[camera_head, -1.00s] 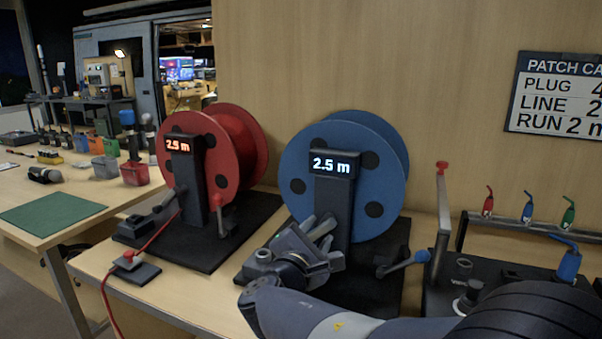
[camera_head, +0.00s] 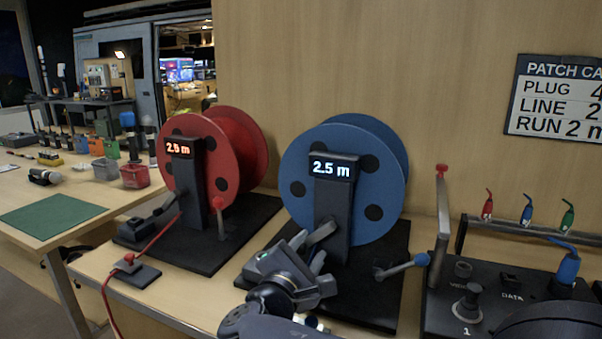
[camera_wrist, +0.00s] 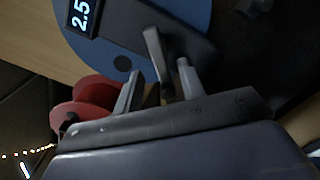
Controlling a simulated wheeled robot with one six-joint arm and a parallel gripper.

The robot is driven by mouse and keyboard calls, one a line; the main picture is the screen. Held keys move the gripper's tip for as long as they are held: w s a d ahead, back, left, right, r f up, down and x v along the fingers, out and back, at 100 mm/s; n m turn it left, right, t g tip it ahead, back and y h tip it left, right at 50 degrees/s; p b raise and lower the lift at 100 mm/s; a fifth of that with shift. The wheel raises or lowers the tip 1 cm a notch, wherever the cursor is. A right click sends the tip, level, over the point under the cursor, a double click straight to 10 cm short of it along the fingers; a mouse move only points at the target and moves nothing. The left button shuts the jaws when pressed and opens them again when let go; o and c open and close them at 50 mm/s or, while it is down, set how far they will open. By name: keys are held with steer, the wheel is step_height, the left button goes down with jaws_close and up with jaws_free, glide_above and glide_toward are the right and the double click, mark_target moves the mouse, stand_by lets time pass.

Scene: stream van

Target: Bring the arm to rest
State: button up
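My gripper (camera_head: 318,248) is low in front of the blue reel (camera_head: 335,185) and its dark post, which shows "2.5 m". Its two grey fingers stand apart, and they also show apart in the wrist view (camera_wrist: 160,92). A grey bar (camera_wrist: 153,48) appears between and beyond the fingertips in the wrist view; I cannot tell whether they touch it. Nothing is clearly held. The blue reel also shows at the top of the wrist view (camera_wrist: 190,12). My arm comes in from the lower right of the head view.
Left stands a red reel (camera_head: 240,150), its red cable running through a small block (camera_head: 130,266). Coloured plugs hang on a rack.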

mark_target(315, 235)
steer(key=v, duration=0.5)
steer(key=b+x, duration=0.1)
steer(key=x, duration=1)
steer(key=shift+f, duration=0.15)
steer(key=shift+s+a+m+b, duration=0.1)
steer(key=shift+a+m+b, duration=0.1)
steer(key=shift+m+b, duration=0.75)
steer(key=shift+r+m, duration=0.2)
steer(key=shift+m, duration=0.75)
steer(key=shift+r+m, duration=0.2)
steer(key=shift+m, duration=0.7)
